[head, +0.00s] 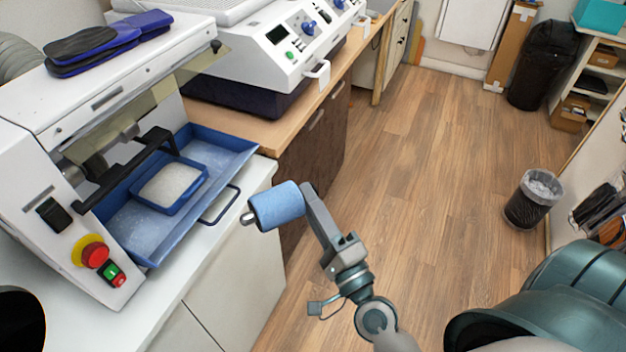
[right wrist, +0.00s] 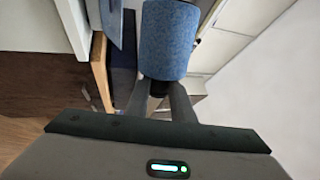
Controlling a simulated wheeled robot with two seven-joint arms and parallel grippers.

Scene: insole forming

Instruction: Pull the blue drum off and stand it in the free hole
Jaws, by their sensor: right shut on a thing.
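The blue drum (head: 277,205) is a short cylinder with a metal stub at its left end. In the head view it is in the air in front of the white cabinet, lying nearly level. My right gripper (head: 307,190) is shut on its right end. In the right wrist view the drum (right wrist: 170,40) stands out beyond my two fingers (right wrist: 160,95), which close on a dark narrow end below the blue surface. I see no hole for the drum in either view. My left gripper is not in view.
A white press (head: 45,190) with a blue tray (head: 215,150) stands on the counter at left. The tray's handle (head: 219,206) sticks out near the drum. White machines (head: 275,45) stand behind. A bin (head: 533,199) is at right; the floor (head: 430,190) between is clear.

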